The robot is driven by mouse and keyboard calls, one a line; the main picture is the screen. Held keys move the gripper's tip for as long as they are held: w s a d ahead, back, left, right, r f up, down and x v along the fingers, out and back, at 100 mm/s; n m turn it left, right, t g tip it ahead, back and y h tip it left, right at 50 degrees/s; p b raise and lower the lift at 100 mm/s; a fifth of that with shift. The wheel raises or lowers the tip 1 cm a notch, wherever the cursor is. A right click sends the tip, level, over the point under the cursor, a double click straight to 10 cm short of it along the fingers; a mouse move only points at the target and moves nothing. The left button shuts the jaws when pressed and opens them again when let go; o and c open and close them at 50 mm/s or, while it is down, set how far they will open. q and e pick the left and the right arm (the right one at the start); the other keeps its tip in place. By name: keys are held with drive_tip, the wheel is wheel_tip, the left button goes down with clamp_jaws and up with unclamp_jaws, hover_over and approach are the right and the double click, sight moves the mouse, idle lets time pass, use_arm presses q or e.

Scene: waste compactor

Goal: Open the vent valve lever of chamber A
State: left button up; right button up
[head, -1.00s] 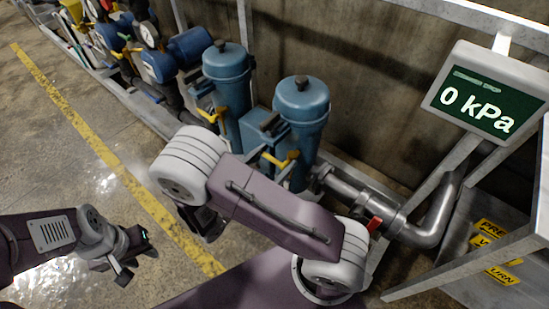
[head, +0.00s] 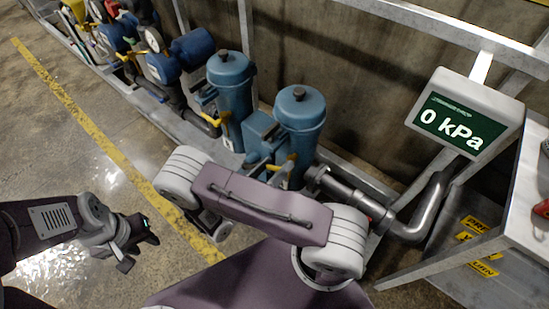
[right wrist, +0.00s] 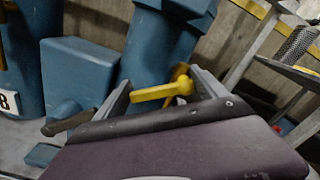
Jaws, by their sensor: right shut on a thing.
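Two blue canisters stand by the wall: a rear one (head: 230,95) and a nearer one (head: 299,120). The nearer one has a yellow lever (head: 281,168) low on its front, also large in the right wrist view (right wrist: 160,92). My right gripper (right wrist: 163,95) is shut on this yellow lever, with grey fingers on either side of it. In the head view my right arm partly hides that gripper. The rear canister bears a white label ending in "B" (right wrist: 9,102); no letter shows on the nearer one. My left gripper (head: 140,252) is open and empty over the floor.
A display (head: 461,125) reads 0 kPa at the right. A metal pipe (head: 350,195) runs from the nearer canister towards a bench frame. Blue motors and gauges (head: 165,60) line the wall at the far left. The floor left of the yellow line (head: 90,130) is clear.

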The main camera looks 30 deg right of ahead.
drive_tip(key=n, duration=0.1)
drive_tip(key=n+p, duration=0.1)
drive_tip(key=shift+s+d+f+n, duration=0.1)
drive_tip(key=shift+s+f+n, duration=0.1)
drive_tip(key=shift+f+n, duration=0.15)
drive_tip(key=n, duration=0.1)
drive_tip(key=n+p, duration=0.1)
drive_tip(key=n, duration=0.1)
drive_tip(key=shift+s+d+f, duration=0.1)
drive_tip(key=shift+s+f, duration=0.15)
drive_tip(key=shift+f, duration=0.05)
drive_tip(key=n, duration=0.1)
drive_tip(key=n+p, duration=0.1)
drive_tip(key=n, duration=0.1)
drive_tip(key=s+f+n, duration=0.1)
drive_tip(key=n, duration=0.1)
drive_tip(key=shift+s+d+p, duration=0.1)
drive_tip(key=shift+d+p, duration=0.15)
drive_tip(key=shift+p, duration=0.1)
drive_tip(key=o, duration=2)
drive_tip(key=shift+n, duration=0.25)
drive_tip(key=v, duration=0.9)
